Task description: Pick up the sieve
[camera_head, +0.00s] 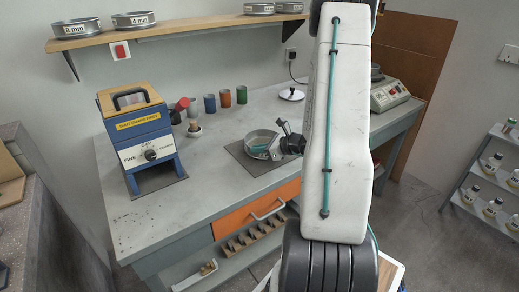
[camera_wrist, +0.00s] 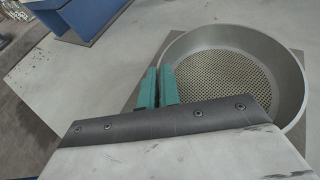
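The sieve (camera_head: 262,137) is a round, shallow metal pan with a perforated bottom. It is at the dark square mat (camera_head: 237,149) on the bench; I cannot tell if it touches the mat. In the wrist view the sieve (camera_wrist: 235,80) fills the right side, its mesh clearly visible and empty. My gripper (camera_wrist: 160,86) has teal fingers at the sieve's left wall, one outside and one inside, close together with the thin wall between them. In the head view my gripper (camera_head: 268,152) is at the sieve's near side, partly hidden by my wrist.
A blue and yellow machine (camera_head: 145,138) stands on the bench to the left. Several coloured cups (camera_head: 225,98) and a small lidded item (camera_head: 291,94) stand behind. A scale (camera_head: 388,96) is at right. A wall shelf (camera_head: 180,29) holds more sieves.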

